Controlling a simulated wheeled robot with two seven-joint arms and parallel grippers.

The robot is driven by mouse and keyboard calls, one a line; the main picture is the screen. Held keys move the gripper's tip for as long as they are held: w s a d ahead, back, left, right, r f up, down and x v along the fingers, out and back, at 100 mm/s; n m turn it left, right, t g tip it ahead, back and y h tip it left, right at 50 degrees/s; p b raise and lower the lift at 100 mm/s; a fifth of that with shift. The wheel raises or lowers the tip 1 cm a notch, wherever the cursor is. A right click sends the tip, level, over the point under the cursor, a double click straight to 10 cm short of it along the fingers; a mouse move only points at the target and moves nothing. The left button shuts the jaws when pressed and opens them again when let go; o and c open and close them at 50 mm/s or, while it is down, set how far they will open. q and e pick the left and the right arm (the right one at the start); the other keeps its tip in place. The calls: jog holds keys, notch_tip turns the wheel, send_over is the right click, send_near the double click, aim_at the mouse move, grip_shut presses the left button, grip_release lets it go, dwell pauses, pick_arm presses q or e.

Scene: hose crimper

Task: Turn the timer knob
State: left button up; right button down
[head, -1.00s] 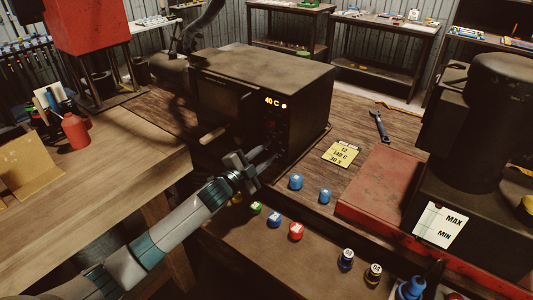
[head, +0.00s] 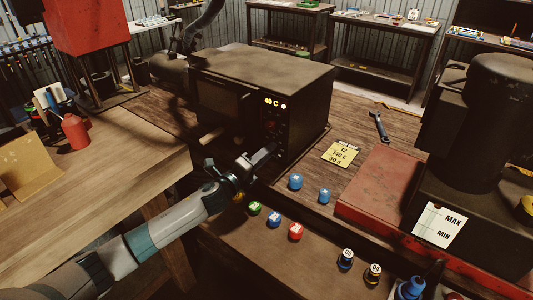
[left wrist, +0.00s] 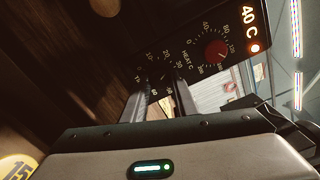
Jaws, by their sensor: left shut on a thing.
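The dark oven (head: 262,75) stands on the wooden bench, with a lit orange 40 C display (head: 271,101) on its front panel. In the left wrist view the timer dial's numbers ring a dark timer knob (left wrist: 160,76), mostly hidden in shadow between my fingers. Beside it is the heat knob (left wrist: 216,51) with its red face, and the 40 C display (left wrist: 249,24) with a lit lamp. My left gripper (head: 270,150) is at the lower panel, its fingers (left wrist: 162,98) shut on the timer knob from both sides. My right gripper is not in view.
A yellow note (head: 341,154) and a wrench (head: 379,126) lie right of the oven. Several coloured caps, including a red one (head: 296,231), stand on the lower ledge near my left arm. A red metal box (head: 385,190) is further right.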

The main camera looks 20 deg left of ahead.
pick_arm(q)
jog(key=m, duration=0.4)
jog(key=shift+f+m+p, duration=0.15)
jog(key=shift+m+p, duration=0.15)
jog(key=shift+m, duration=0.1)
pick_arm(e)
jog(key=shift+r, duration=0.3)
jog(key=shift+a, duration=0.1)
pick_arm(q)
jog(key=o, duration=1)
jog(key=b+v, duration=0.4)
jog(key=v, duration=1.3)
jog(key=shift+s+a+b, duration=0.1)
jog(key=shift+s+b, duration=0.1)
jog(key=shift+b, duration=0.2)
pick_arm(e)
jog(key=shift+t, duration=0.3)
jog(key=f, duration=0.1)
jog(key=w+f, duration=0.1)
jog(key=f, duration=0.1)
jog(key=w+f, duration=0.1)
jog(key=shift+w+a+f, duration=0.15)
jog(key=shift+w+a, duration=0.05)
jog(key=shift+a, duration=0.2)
